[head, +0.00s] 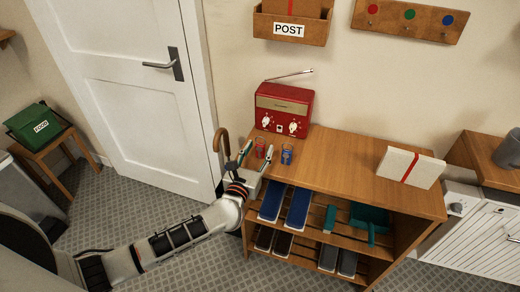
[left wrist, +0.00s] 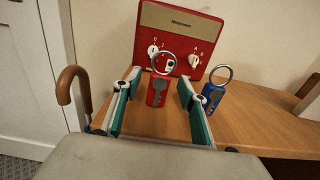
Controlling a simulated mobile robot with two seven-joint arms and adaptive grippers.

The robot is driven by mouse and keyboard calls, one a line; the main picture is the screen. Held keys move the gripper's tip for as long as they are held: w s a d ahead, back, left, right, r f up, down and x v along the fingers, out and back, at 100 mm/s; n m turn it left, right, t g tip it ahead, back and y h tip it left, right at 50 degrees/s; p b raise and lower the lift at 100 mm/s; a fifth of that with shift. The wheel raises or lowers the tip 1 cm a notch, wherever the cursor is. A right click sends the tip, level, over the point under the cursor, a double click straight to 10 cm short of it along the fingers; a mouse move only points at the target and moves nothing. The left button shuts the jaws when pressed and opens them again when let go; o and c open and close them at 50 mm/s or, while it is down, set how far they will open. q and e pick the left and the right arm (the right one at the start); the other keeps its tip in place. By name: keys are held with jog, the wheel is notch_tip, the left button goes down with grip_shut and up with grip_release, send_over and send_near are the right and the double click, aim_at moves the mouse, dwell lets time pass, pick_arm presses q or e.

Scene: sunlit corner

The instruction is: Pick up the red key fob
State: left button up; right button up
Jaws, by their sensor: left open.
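The red key fob (head: 260,146) stands upright on the left end of the wooden cabinet top, in front of the radio. In the left wrist view the red key fob (left wrist: 157,97) shows its metal ring at the top and a grey key shape on its face. My left gripper (head: 257,154) is open, with its teal-padded fingers pointing at the fob. In the left wrist view the fob appears between the two fingers of my left gripper (left wrist: 159,82), a little beyond the tips; I see no contact. My right gripper is not in view.
A blue key fob (head: 287,154) stands just right of the red one, near the right finger. A red radio (head: 284,109) is behind them. A brown hooked handle (head: 220,139) rises left of the cabinet. A white parcel (head: 411,167) lies far right; the middle top (head: 340,165) is clear.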

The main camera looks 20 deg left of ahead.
pick_arm(q)
jog(key=shift+w, duration=1)
grip_shut()
notch_tip(320, 180, up, 7)
jog(key=shift+r+p, duration=0.1)
jog(key=shift+p, duration=1.1)
notch_tip(320, 180, up, 7)
jog(key=shift+f+p, duration=0.1)
jog(key=shift+p, duration=0.45)
notch_tip(320, 180, up, 6)
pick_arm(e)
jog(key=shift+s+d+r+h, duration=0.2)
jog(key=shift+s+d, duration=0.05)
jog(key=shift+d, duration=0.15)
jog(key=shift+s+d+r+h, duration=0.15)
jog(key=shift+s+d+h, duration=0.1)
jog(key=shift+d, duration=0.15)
